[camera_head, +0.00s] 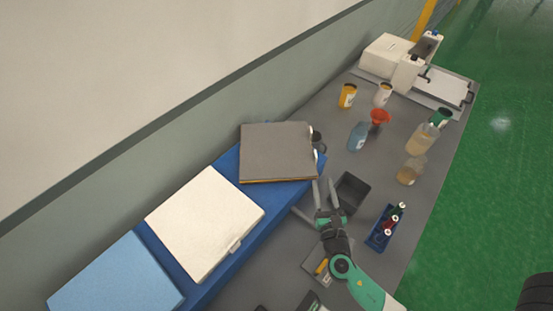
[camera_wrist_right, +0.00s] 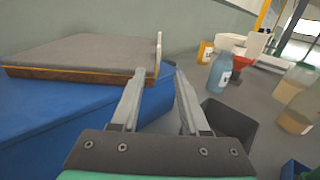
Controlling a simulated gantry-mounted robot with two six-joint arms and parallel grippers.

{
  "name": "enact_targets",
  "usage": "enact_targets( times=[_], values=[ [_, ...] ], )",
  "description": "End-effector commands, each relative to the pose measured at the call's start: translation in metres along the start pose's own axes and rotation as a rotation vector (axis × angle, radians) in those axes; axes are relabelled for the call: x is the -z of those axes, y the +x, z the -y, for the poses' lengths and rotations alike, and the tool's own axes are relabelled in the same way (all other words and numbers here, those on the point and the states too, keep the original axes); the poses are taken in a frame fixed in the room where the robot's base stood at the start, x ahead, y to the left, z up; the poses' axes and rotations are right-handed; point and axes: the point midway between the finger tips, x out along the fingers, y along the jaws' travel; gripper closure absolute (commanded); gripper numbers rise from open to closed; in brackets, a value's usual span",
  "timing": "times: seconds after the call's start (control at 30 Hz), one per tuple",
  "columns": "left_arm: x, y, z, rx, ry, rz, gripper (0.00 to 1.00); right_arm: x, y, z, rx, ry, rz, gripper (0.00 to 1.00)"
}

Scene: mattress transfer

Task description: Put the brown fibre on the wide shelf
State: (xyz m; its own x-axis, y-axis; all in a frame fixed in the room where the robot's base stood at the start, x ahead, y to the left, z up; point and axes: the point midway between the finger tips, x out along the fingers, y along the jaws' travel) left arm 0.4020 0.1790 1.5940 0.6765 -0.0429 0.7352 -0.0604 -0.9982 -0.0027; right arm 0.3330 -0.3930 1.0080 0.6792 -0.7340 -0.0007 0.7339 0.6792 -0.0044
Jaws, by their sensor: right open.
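The brown fibre appears as a flat square slab (camera_head: 276,150) with a grey-brown top and a thin brown edge. It lies flat on the far right end of a long blue shelf (camera_head: 262,211). In the right wrist view the slab (camera_wrist_right: 85,55) is at the upper left, with a small pale tab on its right side. My right gripper (camera_head: 325,188) is open and empty, just in front of the slab's near right corner and apart from it. Its two fingers (camera_wrist_right: 160,80) point forward beside the shelf's end. My left gripper is not in view.
A white pad (camera_head: 205,222) and a light blue pad (camera_head: 115,275) lie on the same blue shelf. A dark open bin (camera_head: 351,192) stands close right of my gripper. Bottles (camera_head: 358,137), a blue vial rack (camera_head: 380,238) and a white machine (camera_head: 390,52) stand on the grey table.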

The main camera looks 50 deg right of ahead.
Motion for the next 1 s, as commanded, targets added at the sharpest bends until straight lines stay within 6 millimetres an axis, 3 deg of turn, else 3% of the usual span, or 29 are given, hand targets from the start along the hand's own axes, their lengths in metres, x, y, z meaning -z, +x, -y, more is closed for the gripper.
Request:
enact_targets(
  times=[0.13, 0.4, 0.63, 0.9, 1.0],
  values=[
    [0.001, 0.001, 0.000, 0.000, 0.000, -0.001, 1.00, -0.003, 0.013, 0.000, 0.004, 0.004, 0.002, 0.55],
    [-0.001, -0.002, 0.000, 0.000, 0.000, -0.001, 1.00, -0.003, 0.060, 0.000, 0.002, 0.006, 0.002, 0.55],
    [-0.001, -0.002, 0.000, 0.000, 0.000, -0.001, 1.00, -0.004, 0.070, -0.001, 0.000, 0.006, 0.002, 0.55],
    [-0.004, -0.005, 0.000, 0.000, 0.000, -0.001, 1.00, -0.007, 0.112, -0.003, 0.001, 0.005, 0.002, 0.55],
    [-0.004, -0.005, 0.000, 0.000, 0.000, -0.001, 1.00, -0.007, 0.117, -0.003, 0.000, 0.005, 0.002, 0.55]
  ],
)
